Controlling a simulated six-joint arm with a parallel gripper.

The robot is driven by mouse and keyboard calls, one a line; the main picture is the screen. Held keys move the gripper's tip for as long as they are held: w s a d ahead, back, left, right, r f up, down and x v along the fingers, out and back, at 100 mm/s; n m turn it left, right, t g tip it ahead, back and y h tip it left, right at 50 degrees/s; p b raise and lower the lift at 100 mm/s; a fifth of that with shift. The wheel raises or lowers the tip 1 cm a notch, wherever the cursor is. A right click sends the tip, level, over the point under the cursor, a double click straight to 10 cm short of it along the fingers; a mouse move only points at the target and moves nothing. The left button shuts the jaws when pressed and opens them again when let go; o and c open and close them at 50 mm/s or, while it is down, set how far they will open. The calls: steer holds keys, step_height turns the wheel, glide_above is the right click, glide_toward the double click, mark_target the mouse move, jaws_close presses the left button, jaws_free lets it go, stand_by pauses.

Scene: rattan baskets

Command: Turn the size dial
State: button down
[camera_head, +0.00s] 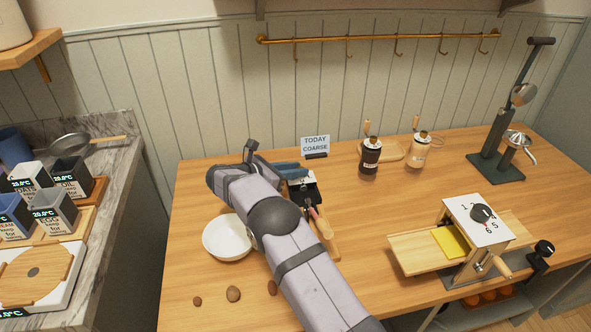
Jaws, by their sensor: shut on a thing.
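My gripper (291,170) reaches over the table to a small dark grinder (304,194) with a pale marked top. The jaws are shut at the grinder's top, on the size dial, which my gripper and arm hide. A wooden part (324,226) shows beside the grinder, partly behind my arm. A sign (315,144) reading "TODAY COARSE" stands behind it. The dial's setting cannot be read.
A white bowl (226,239) and several brown nuts (233,294) lie left of my arm. A slicer (475,222) with a numbered black knob stands at right. Two bottles (370,157) (417,152) stand behind. A dark lever press (495,150) is at far right. The table's centre right is clear.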

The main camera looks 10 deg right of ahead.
steer(key=shift+r, duration=0.1)
stand_by(0.3)
steer(key=c, duration=1.5)
jaws_free()
steer(key=shift+c, duration=0.2)
steer(key=shift+a, duration=0.1)
steer(key=b+v, duration=0.1)
steer(key=v, duration=0.6)
steer(key=shift+w+a+r, duration=0.1)
